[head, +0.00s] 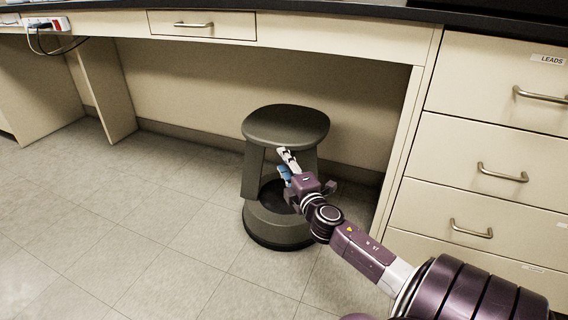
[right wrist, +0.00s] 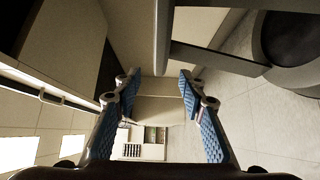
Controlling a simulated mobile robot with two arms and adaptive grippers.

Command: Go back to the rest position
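My right gripper (head: 286,165) reaches in from the lower right in the head view, in front of a dark grey round step stool. In the right wrist view its two blue-padded fingers (right wrist: 158,85) stand well apart with nothing between them. The gripper is open and empty. The head view does not show clearly whether it touches the stool. My left gripper is in neither view.
The stool (head: 286,127) stands on the tiled floor under the bench (head: 330,38). Drawers with metal handles (head: 500,172) are at the right, close to my right arm. A power strip (head: 45,24) is at the top left. The floor at left is clear.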

